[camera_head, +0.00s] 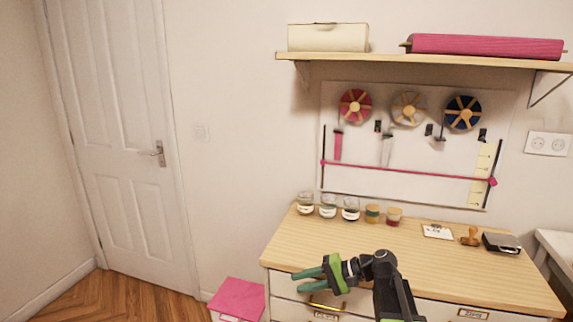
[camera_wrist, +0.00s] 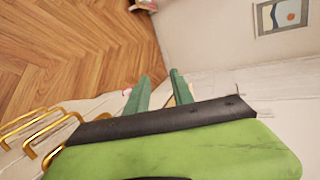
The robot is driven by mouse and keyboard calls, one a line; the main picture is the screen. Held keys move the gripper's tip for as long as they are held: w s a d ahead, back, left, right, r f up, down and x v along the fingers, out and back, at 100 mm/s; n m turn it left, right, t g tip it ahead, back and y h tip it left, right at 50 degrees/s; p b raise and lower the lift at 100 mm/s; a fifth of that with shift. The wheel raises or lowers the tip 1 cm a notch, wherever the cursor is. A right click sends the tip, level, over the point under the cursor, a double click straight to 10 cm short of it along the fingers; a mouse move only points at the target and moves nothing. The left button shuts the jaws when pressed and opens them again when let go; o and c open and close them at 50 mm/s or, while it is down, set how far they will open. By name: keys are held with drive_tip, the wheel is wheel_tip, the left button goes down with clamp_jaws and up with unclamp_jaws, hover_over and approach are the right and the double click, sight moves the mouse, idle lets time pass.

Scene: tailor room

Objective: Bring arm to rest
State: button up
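My gripper (camera_head: 311,279) shows at the bottom middle of the head view, at the end of my black and green arm. It points left, in front of the wooden dresser (camera_head: 420,265). In the wrist view my gripper (camera_wrist: 162,82) shows two green fingers standing apart with a gap between them. Nothing shows between the fingers. Gold drawer handles (camera_wrist: 25,130) lie at the left of the wrist view, close beside the gripper body.
Several jars and spools, including a glass jar (camera_head: 328,206), stand along the dresser's back. A stamp (camera_head: 470,236) and dark box (camera_head: 501,243) sit at its right. A pink box (camera_head: 238,298) is on the floor. Bare floor (camera_head: 125,296) lies before the door (camera_head: 120,150).

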drive_tip(key=s+f+n+g+h, duration=0.2)
drive_tip(key=s+f+h, duration=0.6)
drive_tip(key=f, duration=0.5)
drive_tip(key=s+d+f+n+h, duration=0.1)
drive_tip(key=s+d+h, duration=0.1)
drive_tip(key=d, duration=0.3)
drive_tip(key=s+d+f+h, duration=0.2)
drive_tip(key=d+h, duration=0.1)
drive_tip(key=d, duration=0.3)
wheel_tip(320, 180, up, 16)
drive_tip(key=p, duration=1.4)
drive_tip(key=shift+w+d+f+p, duration=0.15)
drive_tip(key=shift+d+p, duration=0.1)
drive_tip(key=shift+p, duration=0.05)
